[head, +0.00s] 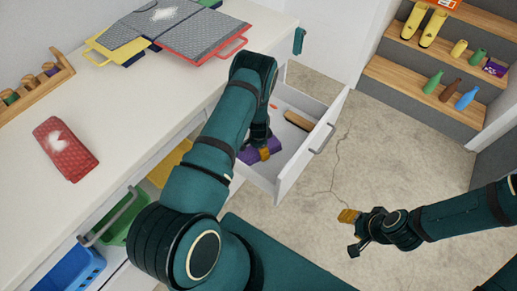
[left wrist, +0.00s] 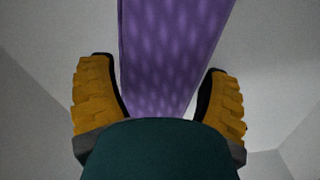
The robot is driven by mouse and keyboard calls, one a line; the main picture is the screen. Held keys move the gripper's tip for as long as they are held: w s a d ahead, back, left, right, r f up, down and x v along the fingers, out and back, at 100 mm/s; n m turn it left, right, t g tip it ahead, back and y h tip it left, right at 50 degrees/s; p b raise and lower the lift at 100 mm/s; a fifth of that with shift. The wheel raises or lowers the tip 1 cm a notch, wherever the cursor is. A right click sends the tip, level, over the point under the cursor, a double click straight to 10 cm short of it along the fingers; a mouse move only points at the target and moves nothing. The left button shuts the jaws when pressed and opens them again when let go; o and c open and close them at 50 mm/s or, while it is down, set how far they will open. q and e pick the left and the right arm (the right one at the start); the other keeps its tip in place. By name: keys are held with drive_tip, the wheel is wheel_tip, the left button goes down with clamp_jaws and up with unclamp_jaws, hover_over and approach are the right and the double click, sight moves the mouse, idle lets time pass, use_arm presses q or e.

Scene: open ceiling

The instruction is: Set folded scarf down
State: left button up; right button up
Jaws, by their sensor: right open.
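A folded purple cloth, likely the scarf (head: 248,158), lies inside the open white drawer (head: 292,170). My left gripper (head: 262,149) is down in the drawer at the cloth. In the left wrist view the purple cloth (left wrist: 170,50) shows between and beyond the two orange-padded fingers (left wrist: 160,100). The fingers stand wide apart, with a gap between the cloth and the right finger; contact at the left finger is unclear. My right gripper (head: 351,232) is open and empty above the floor at the right.
A brown-handled item (head: 298,121) lies farther back in the drawer. A folded red cloth (head: 66,149), a wooden rack (head: 38,85) and several folders (head: 165,30) are on the white counter. Wooden shelves (head: 435,84) hold boots and bottles. The floor at right is clear.

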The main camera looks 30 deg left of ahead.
use_arm(q)
drive_tip(key=shift+o, duration=0.9)
drive_tip(key=shift+r, duration=0.15)
wheel_tip(320, 180, up, 12)
drive_tip(key=p, duration=0.3)
drive_tip(key=shift+s, duration=0.1)
